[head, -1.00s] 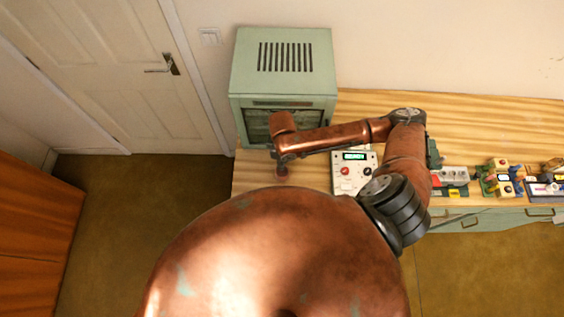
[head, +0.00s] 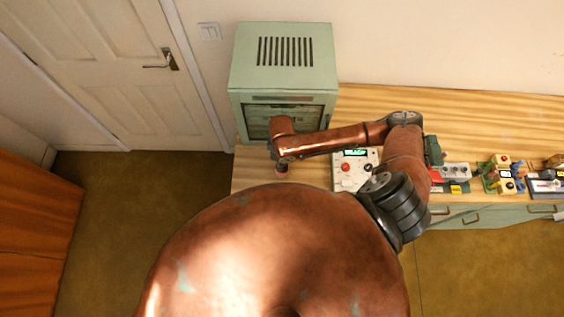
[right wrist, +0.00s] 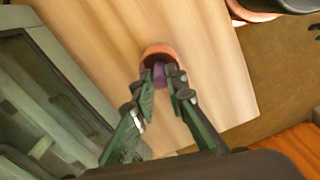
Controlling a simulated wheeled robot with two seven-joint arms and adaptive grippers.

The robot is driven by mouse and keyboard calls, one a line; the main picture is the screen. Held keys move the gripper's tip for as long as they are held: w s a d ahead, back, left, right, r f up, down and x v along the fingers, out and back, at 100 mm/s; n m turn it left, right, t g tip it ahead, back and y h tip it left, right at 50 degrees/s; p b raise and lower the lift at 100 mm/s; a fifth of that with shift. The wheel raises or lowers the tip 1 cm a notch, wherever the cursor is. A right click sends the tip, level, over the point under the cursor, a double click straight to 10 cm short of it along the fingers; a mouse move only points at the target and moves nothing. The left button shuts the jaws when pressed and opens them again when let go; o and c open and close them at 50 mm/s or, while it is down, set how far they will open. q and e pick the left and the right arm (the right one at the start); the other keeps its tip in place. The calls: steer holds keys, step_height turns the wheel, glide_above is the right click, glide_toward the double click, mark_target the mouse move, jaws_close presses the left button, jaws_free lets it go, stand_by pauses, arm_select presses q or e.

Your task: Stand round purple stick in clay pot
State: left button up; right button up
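The round purple stick (right wrist: 159,74) shows in the right wrist view, with its near end between the fingertips of my right gripper (right wrist: 161,88). The fingers are drawn in close on both sides of it, and they appear shut on it. Its far end is within the mouth of the clay pot (right wrist: 157,52); whether it touches the bottom is hidden. The pot stands on the wooden table and also shows in the head view (head: 282,170), below my right gripper, which is mostly covered by its arm. My left gripper is in neither view.
A green slatted cabinet (head: 283,62) stands just behind the pot. A white device with a green display (head: 353,177) is right of it, and several small items lie farther right. Bare wood surrounds the clay pot.

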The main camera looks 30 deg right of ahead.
steer(key=o, duration=0.5)
steer(key=shift+c, duration=0.2)
step_height(320, 180, up, 12)
stand_by(1.2)
